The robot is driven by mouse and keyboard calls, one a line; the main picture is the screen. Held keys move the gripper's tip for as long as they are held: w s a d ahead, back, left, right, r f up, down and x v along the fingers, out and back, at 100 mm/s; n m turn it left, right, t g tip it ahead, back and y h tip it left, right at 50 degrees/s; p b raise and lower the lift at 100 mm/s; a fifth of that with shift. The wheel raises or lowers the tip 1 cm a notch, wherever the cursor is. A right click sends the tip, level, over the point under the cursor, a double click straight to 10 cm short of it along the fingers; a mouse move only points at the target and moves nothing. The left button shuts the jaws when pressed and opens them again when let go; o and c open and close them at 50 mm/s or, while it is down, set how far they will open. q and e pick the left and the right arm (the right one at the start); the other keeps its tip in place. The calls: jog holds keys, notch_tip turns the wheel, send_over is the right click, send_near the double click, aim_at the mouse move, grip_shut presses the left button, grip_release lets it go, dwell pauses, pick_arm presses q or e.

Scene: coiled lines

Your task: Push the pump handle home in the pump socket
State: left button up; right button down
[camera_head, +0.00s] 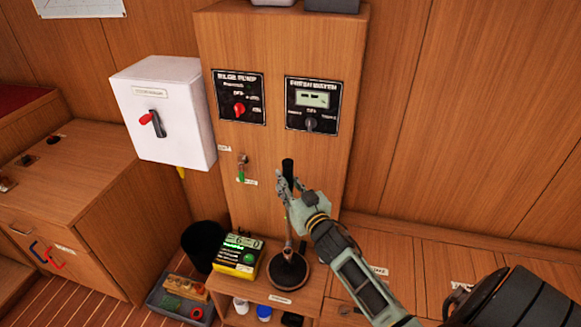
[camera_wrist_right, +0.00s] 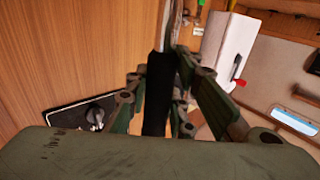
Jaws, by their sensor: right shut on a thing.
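The pump handle is a slim upright rod with a black grip (camera_head: 288,168) at its top. It stands over the pump socket, a dark round base (camera_head: 289,270) on the low shelf in front of the wooden column. My right gripper (camera_head: 286,188) is shut on the handle just below its top. In the right wrist view the black grip (camera_wrist_right: 158,95) runs between the fingers. The handle's lower end meets the dark base; how deep it sits I cannot tell. My left gripper is in neither view.
A white switch box (camera_head: 165,112) with a red-tipped lever hangs at left. Two black panels, the left one marked bilge pump (camera_head: 239,97), sit on the column above. A tray of small parts (camera_head: 160,300) lies lower left.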

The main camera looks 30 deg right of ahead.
jog(key=shift+w+a+r+y, duration=0.1)
jog(key=shift+a+r+y, duration=0.1)
jog(key=shift+y, duration=0.2)
jog(key=shift+f+b, duration=0.6)
jog(key=shift+b, duration=0.05)
notch_tip(320, 180, down, 4)
jog(key=b, duration=0.4)
jog(key=shift+f, duration=0.2)
jog(key=shift+p, duration=0.35)
dwell(0.9)
